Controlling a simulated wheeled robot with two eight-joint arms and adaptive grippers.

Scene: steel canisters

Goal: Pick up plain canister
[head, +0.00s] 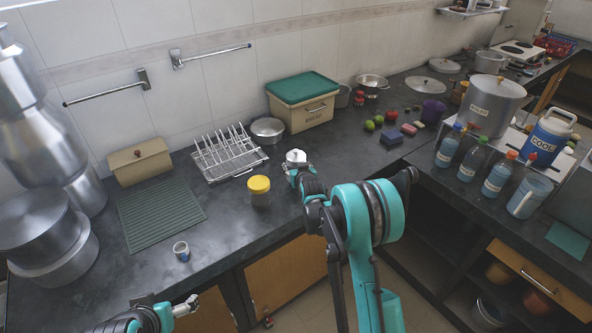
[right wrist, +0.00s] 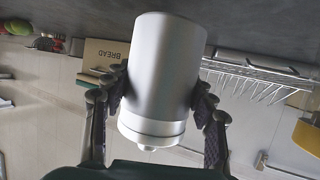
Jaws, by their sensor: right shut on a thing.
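The plain canister (right wrist: 162,75) is smooth bare steel with a knobbed lid and no label. In the right wrist view, which is upside down, it stands between the two dark fingers of my right gripper (right wrist: 160,100), which is shut on its sides. In the head view only its pale top (head: 296,155) shows above my right gripper (head: 297,169); the arm hides the rest. I cannot tell whether its base touches the counter. My left gripper (head: 186,306) is low at the left, in front of the counter edge, away from the canister; its finger gap is unclear.
A yellow-lidded jar (head: 259,190) stands left of the held canister, with a wire dish rack (head: 228,154) and bread bin (head: 301,105) behind. A small cup (head: 181,251) sits near the front edge. Bottles (head: 448,146) and a cooler (head: 548,136) stand at right.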

